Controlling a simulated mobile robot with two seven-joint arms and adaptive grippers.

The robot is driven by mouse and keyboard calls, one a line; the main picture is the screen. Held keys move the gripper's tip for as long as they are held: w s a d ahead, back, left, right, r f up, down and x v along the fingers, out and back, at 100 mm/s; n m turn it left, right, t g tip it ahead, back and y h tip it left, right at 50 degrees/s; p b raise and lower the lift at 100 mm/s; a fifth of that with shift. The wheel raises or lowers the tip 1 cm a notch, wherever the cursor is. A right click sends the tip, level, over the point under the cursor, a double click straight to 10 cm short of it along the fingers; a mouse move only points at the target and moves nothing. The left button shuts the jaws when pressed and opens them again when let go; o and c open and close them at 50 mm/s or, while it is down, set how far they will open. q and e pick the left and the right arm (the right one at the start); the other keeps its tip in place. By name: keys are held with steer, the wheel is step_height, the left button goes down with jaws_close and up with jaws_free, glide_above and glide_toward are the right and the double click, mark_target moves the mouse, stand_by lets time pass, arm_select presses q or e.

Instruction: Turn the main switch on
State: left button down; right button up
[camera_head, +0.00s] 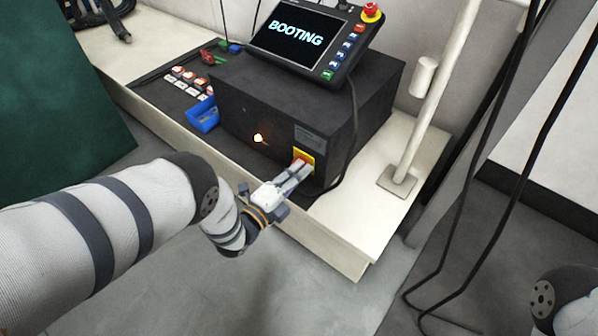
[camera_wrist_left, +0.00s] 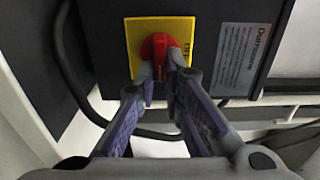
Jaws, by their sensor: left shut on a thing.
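The main switch is a red knob (camera_wrist_left: 157,50) on a yellow plate (camera_wrist_left: 131,45), on the front of a black control box (camera_head: 285,115). In the head view the yellow plate (camera_head: 309,155) is at the lower right of the box's front face. My left gripper (camera_head: 299,172) reaches the knob from the front. In the left wrist view its fingers (camera_wrist_left: 160,82) are shut on the red knob, one on each side. The fingers hide part of the knob. The pendant (camera_head: 303,38) on the box shows "BOOTING". A small lamp (camera_head: 258,138) on the box front glows.
A white bench (camera_head: 340,225) carries the box. A blue bin (camera_head: 203,117) and rows of small red and white parts (camera_head: 187,80) lie left of it. A white post (camera_head: 432,95) stands at right, and black cables (camera_head: 478,200) hang there.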

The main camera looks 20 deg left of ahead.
arm_select(q)
steer(key=shift+w+r, duration=0.1)
steer(key=c, duration=1.7)
jaws_free()
steer(key=v, duration=1.2)
